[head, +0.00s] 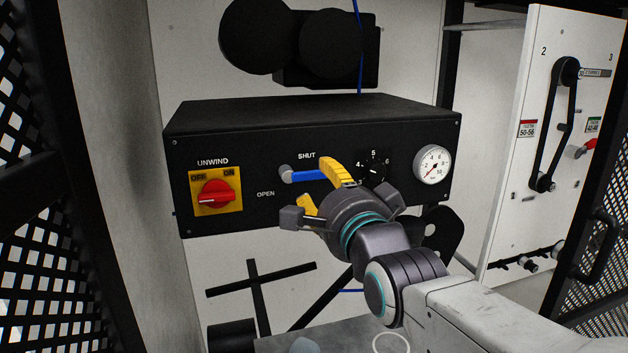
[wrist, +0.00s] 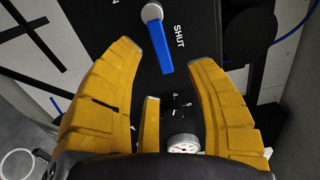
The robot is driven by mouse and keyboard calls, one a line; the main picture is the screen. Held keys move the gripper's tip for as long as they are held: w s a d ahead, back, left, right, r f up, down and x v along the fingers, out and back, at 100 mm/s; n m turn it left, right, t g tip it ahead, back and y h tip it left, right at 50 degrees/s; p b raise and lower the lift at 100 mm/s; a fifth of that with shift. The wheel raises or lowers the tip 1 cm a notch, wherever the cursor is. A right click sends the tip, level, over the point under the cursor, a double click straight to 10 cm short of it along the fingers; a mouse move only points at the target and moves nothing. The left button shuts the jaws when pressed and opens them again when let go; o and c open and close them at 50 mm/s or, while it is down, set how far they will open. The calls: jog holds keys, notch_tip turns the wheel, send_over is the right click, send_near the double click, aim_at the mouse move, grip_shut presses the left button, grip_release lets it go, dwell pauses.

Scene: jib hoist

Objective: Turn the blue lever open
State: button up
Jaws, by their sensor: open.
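The blue lever (head: 308,175) is on the front of a black control box (head: 230,140), with its grey pivot at its left end. It points right, roughly level, below the SHUT label (head: 307,155); the OPEN label (head: 265,194) is below and left of the pivot. My gripper (head: 314,181) is open, its yellow fingers at the lever's free end. In the wrist view the blue lever (wrist: 161,47) reaches down into the gap between the fingertips (wrist: 168,54). I see no contact, and nothing is held. One finger partly hides behind my wrist in the head view.
Left of the lever is a red UNWIND switch (head: 216,193) on a yellow plate. Right of it are a black dial (head: 373,170) close to my fingers and a white gauge (head: 433,164). Mesh panels (head: 25,150) stand at the sides.

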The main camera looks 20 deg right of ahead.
aim_at(318, 179)
jog(key=shift+w, duration=2.65)
jog(key=shift+o, duration=0.4)
grip_shut()
